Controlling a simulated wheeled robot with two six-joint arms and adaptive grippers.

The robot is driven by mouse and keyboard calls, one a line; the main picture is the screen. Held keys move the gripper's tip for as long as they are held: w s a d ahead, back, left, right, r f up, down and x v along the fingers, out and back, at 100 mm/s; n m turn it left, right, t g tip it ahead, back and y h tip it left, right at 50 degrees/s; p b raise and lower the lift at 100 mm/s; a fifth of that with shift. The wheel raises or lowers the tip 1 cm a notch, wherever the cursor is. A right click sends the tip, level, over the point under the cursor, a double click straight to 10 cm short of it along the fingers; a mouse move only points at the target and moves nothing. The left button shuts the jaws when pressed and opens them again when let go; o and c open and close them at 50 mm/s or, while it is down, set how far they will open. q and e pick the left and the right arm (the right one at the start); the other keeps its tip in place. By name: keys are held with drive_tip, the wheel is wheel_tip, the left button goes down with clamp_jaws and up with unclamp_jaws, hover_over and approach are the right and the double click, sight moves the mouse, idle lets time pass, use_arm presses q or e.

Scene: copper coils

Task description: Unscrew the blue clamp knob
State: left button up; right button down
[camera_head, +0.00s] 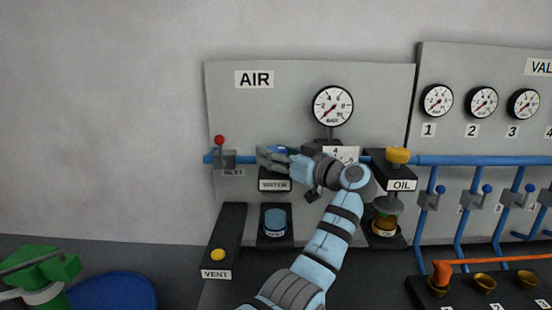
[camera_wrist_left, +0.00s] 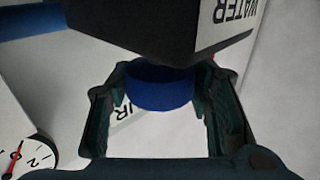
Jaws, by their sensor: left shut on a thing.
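The blue clamp knob (camera_wrist_left: 160,88) shows in the left wrist view as a short blue cylinder against the dark block with the WATER label (camera_wrist_left: 226,18). My left gripper (camera_wrist_left: 162,82) has one finger on each side of the knob and is shut on it. In the head view my left gripper (camera_head: 266,157) is at the top of the WATER block (camera_head: 275,185), and the gripper and its wrist mostly hide the knob there. My right gripper is not in view.
A red-topped lever (camera_head: 220,142) is just left.

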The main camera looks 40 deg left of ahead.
use_arm(q)
drive_tip(key=shift+f, duration=0.1)
idle(0.3)
drive_tip(key=o, duration=1.2)
drive_tip(key=shift+a, duration=0.1)
drive_tip(key=d, duration=0.4)
drive_tip(key=s+d, duration=0.1)
drive_tip(key=d, duration=0.7)
drive_tip(key=shift+s, duration=0.2)
